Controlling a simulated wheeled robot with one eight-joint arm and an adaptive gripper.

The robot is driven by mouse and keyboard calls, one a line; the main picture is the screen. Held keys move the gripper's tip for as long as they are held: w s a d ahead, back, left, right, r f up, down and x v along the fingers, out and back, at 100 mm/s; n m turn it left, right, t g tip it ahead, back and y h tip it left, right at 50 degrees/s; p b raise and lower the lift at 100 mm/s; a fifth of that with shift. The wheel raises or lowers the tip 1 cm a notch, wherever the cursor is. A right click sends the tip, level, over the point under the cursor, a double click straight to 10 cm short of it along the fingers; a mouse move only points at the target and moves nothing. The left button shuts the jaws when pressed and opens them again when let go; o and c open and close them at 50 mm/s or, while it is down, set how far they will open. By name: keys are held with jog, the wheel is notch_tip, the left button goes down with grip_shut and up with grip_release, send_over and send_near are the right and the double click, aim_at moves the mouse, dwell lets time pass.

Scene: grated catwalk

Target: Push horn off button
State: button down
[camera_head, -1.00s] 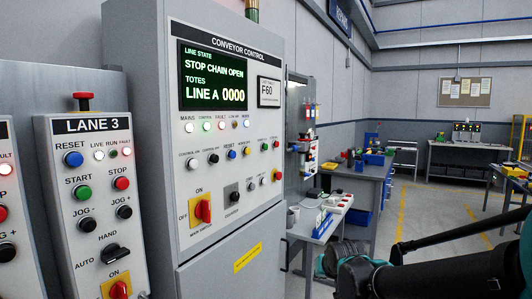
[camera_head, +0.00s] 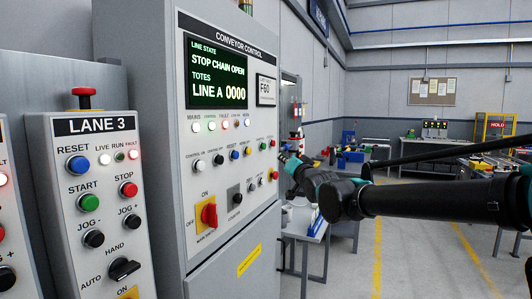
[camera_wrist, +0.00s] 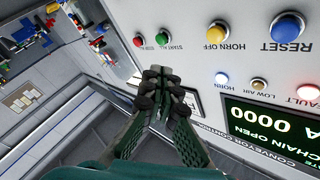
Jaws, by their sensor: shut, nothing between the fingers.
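The yellow HORN OFF button (camera_head: 249,152) is on the grey CONVEYOR CONTROL panel (camera_head: 215,235), between the blue RESET button (camera_head: 234,155) and the green START ALL button (camera_head: 262,146). In the wrist view, where the labels are upside down, the HORN OFF button (camera_wrist: 219,33) is above and right of the fingertips. My gripper (camera_wrist: 160,86) is shut and empty. In the head view, my gripper (camera_head: 287,157) is at the panel's right edge, right of the button and apart from it. Whether its fingertips touch the panel cannot be told.
The red STOP ALL button (camera_head: 272,143) is the row's closest to my gripper. Indicator lamps (camera_wrist: 222,78) and the display (camera_wrist: 268,125) lie near the fingers in the wrist view. The LANE 3 box (camera_head: 100,200) stands left. Benches fill the background.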

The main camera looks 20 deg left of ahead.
aim_at(249, 151)
jog(key=shift+s+a+r, duration=0.1)
jog(key=shift+a+r, duration=0.15)
jog(key=shift+r, duration=0.5)
jog(key=shift+a, duration=0.1)
jog(key=a, duration=0.8)
jog(key=shift+w+a, duration=0.3)
jog(key=shift+w, duration=0.1)
jog(key=shift+a, duration=0.15)
dwell(0.9)
jog(key=shift+a, duration=0.3)
jog(key=shift+w+a, duration=0.15)
jog(key=shift+a, duration=0.65)
dwell(1.1)
jog(key=shift+d, duration=1.25)
